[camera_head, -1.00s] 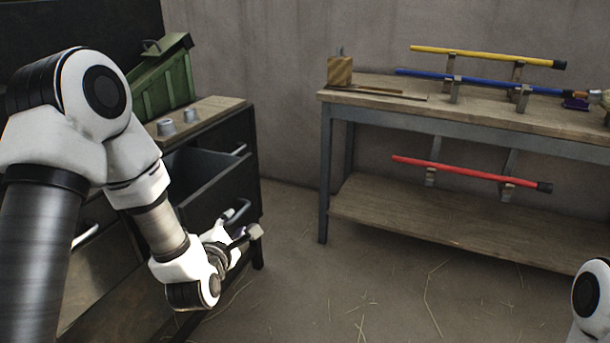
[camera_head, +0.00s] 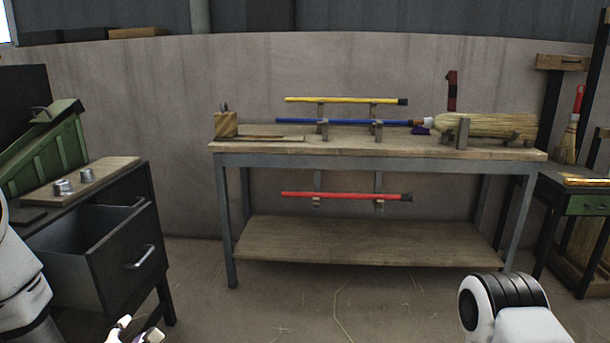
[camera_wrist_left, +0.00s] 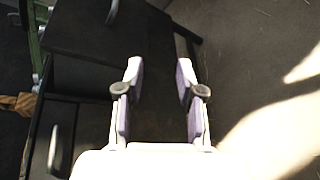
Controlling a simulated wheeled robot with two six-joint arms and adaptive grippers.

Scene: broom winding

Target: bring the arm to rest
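My left gripper (camera_head: 137,334) shows only in part at the bottom left of the head view, low in front of the dark cabinet (camera_head: 150,200). In the left wrist view, the two fingers of the left gripper (camera_wrist_left: 159,70) stand apart with nothing between them, so it is open and empty. A white link of my left arm (camera_head: 20,285) shows at the left edge. A link of my right arm (camera_head: 505,305) shows at the bottom right. My right gripper is out of view.
The cabinet's drawer (camera_head: 125,262) stands open. A workbench (camera_head: 350,151) bears a broom head (camera_head: 490,124) and a blue handle (camera_head: 350,122). A yellow handle (camera_head: 345,100) is above, a red handle (camera_head: 345,196) below. The floor (camera_head: 300,300) before the bench is mostly clear.

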